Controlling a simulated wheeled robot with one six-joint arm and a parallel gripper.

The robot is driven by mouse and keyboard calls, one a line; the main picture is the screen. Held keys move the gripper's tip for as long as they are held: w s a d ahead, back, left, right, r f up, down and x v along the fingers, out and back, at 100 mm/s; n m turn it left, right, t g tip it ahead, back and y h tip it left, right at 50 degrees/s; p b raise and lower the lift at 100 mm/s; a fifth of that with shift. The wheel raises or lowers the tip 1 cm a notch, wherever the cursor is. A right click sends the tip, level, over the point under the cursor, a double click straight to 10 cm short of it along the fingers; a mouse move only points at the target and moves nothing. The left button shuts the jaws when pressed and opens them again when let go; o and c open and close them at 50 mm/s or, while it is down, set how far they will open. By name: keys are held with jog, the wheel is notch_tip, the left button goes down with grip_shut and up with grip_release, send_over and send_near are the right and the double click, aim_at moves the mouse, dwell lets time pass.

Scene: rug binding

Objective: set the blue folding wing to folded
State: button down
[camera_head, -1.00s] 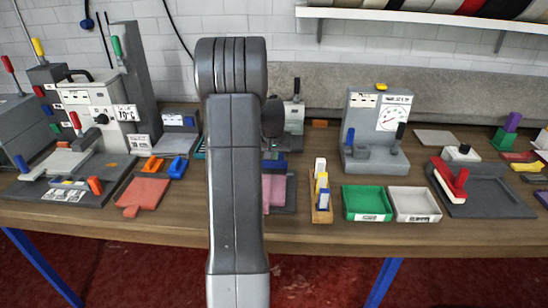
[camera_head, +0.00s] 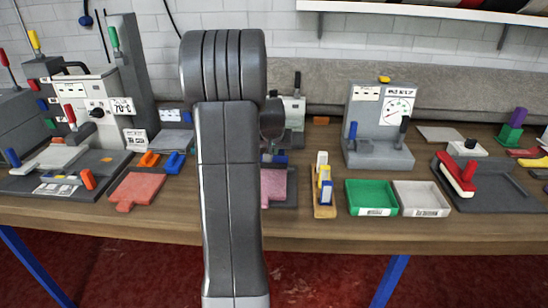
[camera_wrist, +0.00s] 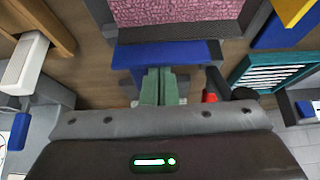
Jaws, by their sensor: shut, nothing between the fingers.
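The blue folding wing (camera_wrist: 205,52) appears in the wrist view as a wide blue flap along a dark grey strip beside a pink textured piece (camera_wrist: 175,10). I cannot tell its exact angle. My gripper (camera_wrist: 160,72) is shut and empty. Its grey-green fingertips overlap the blue flap in that view; whether they touch it is unclear. In the head view my arm hides the gripper and most of this station. Only a small blue part (camera_head: 280,158), probably the wing, shows behind the pink piece (camera_head: 273,188), right of my arm.
A wooden rack with blocks (camera_head: 324,205), a green tray (camera_head: 371,193) and a white tray (camera_head: 422,198) stand to the right. A gauge unit (camera_head: 380,125) is behind them. Orange and blue clips (camera_head: 174,162) and a red board (camera_head: 137,188) lie left of my arm.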

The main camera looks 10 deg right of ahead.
aim_at(273, 179)
jog(key=shift+s+a+f+t+h+b, duration=0.25)
jog(key=shift+s+t+b, duration=0.35)
jog(key=shift+b, duration=2.25)
jog(key=shift+s+f+t+h+b, duration=0.25)
jog(key=shift+t+b, duration=0.7)
jog(key=shift+b, duration=1.95)
jog(key=shift+s+a+f+t+h+b, duration=0.15)
jog(key=shift+s+f+t+b, duration=0.5)
jog(key=shift+b, duration=2.2)
jog(key=t+b, duration=0.1)
jog(key=b, duration=0.2)
jog(key=t+b, duration=0.1)
jog(key=b, duration=0.3)
jog(key=shift+s+a+r+h, duration=0.15)
jog(key=shift+s+h, duration=0.1)
jog(key=shift+s, duration=0.15)
jog(key=shift+s+b, duration=0.1)
jog(key=shift+b, duration=0.55)
jog(key=shift+f+b, duration=0.2)
jog(key=shift+b, duration=0.25)
jog(key=shift+s+a+f+b, duration=0.1)
jog(key=shift+s+f+b, duration=0.15)
jog(key=shift+b, duration=0.55)
jog(key=shift+s+a+f+b, duration=0.15)
jog(key=shift+s+f+b, duration=0.45)
jog(key=shift+b, duration=0.75)
jog(key=shift+f, duration=0.15)
